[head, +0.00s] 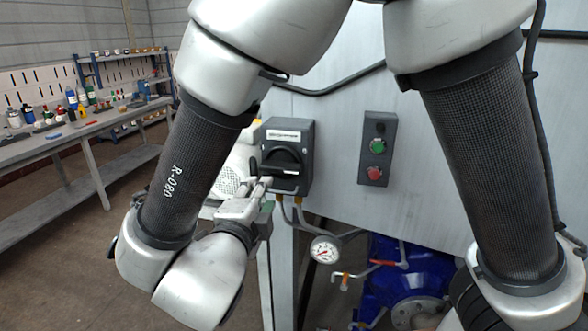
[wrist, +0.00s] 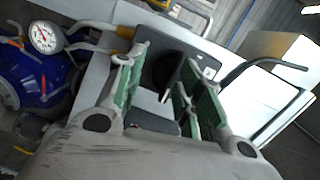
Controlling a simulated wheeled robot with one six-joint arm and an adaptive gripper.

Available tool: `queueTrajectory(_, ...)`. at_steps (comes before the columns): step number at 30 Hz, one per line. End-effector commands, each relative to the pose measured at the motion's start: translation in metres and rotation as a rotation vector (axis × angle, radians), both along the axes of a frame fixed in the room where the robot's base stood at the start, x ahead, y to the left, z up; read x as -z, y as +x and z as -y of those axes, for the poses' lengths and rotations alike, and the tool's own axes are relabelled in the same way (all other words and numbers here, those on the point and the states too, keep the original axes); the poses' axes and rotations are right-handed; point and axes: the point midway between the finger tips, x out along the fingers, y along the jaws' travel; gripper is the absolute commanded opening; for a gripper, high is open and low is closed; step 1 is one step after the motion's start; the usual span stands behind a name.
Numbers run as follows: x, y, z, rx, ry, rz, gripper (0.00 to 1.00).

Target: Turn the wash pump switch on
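The wash pump switch is probably the dark grey box (head: 287,135) with a white label and a black rotary handle (head: 285,160). The label is too small to read. The handle looks roughly level in the head view. My gripper (head: 261,184) is at the lower left of the box, close to the handle. In the wrist view, my gripper (wrist: 155,90) is open, with green-padded fingers apart. The black round handle (wrist: 165,70) shows beyond and between the fingers. I cannot tell whether a finger touches it.
A control box (head: 376,150) with a green and a red button is on the panel to the right. A pressure gauge (head: 325,249), pipes and a blue pump (head: 400,285) are below. A workbench (head: 85,130) with bottles stands at the left. The floor between is clear.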

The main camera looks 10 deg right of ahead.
Motion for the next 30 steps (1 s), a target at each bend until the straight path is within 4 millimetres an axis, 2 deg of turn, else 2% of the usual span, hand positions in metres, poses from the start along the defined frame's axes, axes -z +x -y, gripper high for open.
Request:
queueTrajectory(1, -0.01, -0.003, 0.01, 0.047, 0.015, 0.046, 0.37)
queueTrajectory(5, -0.025, -0.004, 0.021, 0.094, 0.055, 0.13, 0.37)
queueTrajectory(8, -0.025, 0.005, 0.024, 0.095, 0.071, 0.132, 0.37)
queueTrajectory(18, -0.025, 0.056, 0.043, 0.093, 0.068, 0.129, 0.37)
queueTrajectory(23, -0.025, 0.067, 0.046, 0.09, 0.068, 0.129, 0.37)
queueTrajectory(30, -0.025, 0.068, 0.046, 0.089, 0.068, 0.129, 0.37)
